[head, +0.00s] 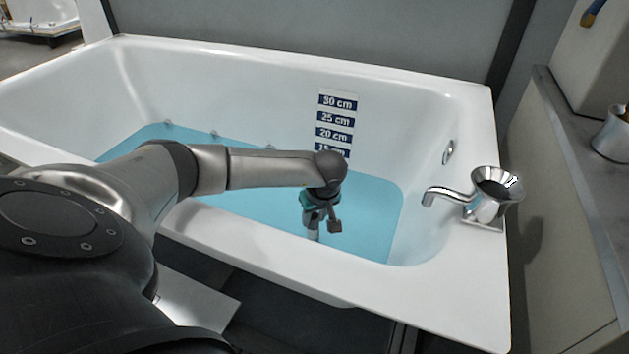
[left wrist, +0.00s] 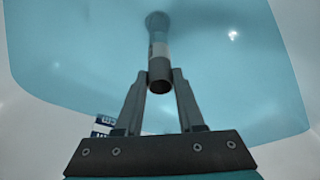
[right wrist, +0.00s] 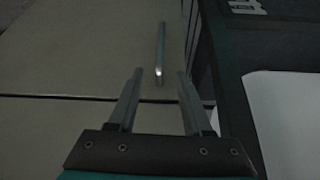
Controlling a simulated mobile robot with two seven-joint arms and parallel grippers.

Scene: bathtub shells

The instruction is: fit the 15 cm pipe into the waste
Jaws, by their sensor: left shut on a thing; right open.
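In the left wrist view the pipe's far end meets or overlaps a round dark waste (left wrist: 157,19). I cannot tell whether the pipe is seated in it or just above it. My right gripper (right wrist: 160,74) is open and empty, outside the tub.
A depth scale (head: 336,118) is on the tub's back wall. A chrome spout and bowl-shaped fitting (head: 490,190) stand on the right rim. A counter (head: 575,135) is at the right. In the right wrist view, a thin metal bar (right wrist: 161,45) lies beyond the open fingers.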

